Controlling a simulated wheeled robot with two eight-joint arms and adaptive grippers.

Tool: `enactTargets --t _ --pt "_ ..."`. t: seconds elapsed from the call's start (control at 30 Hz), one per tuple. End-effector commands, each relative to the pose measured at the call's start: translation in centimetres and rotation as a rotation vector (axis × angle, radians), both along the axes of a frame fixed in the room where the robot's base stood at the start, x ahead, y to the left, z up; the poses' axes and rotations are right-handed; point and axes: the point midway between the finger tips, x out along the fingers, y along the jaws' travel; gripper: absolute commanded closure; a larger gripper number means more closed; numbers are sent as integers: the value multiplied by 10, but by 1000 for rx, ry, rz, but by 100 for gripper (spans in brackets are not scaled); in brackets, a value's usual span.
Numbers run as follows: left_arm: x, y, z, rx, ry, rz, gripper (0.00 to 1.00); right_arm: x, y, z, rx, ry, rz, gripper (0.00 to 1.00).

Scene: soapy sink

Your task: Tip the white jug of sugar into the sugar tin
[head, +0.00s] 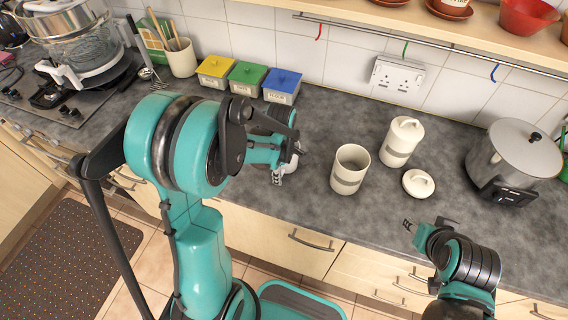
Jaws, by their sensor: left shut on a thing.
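My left gripper (283,160) is shut on the white jug (292,162), just left of the open canister and over the counter's front part. My arm and gripper hide most of the jug, so its tilt and contents cannot be told. The open cream canister (346,182) with a grey band stands upright on the counter, apart from the jug; it looks like the sugar tin, though its label is too small to read. Its inside bottom is not clear. A round cream lid (419,183) lies right of it. My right gripper (408,223) is empty near the counter's front edge, fingers apart.
A similar lidded canister (397,147) stands behind and right of the open one. A steel pot (512,152) is at the far right. Yellow, green and blue boxes (247,75) line the wall. The counter (340,115) behind the open canister is clear.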

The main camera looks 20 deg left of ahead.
Motion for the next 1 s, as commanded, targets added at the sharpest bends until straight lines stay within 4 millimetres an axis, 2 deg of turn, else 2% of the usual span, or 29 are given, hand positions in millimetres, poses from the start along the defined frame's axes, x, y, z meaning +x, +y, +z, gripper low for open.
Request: enactTargets --t 0.17,0.5,0.67,1.0 --pt "-2 0 16 -1 7 -1 100 0 0 6 0 0 0 60" --pt "-2 0 81 0 4 0 100 0 0 25 0 0 0 60" --pt "-1 0 100 0 4 0 100 0 0 32 0 0 0 60" --pt "-1 0 135 0 3 0 100 0 0 57 0 0 0 60"
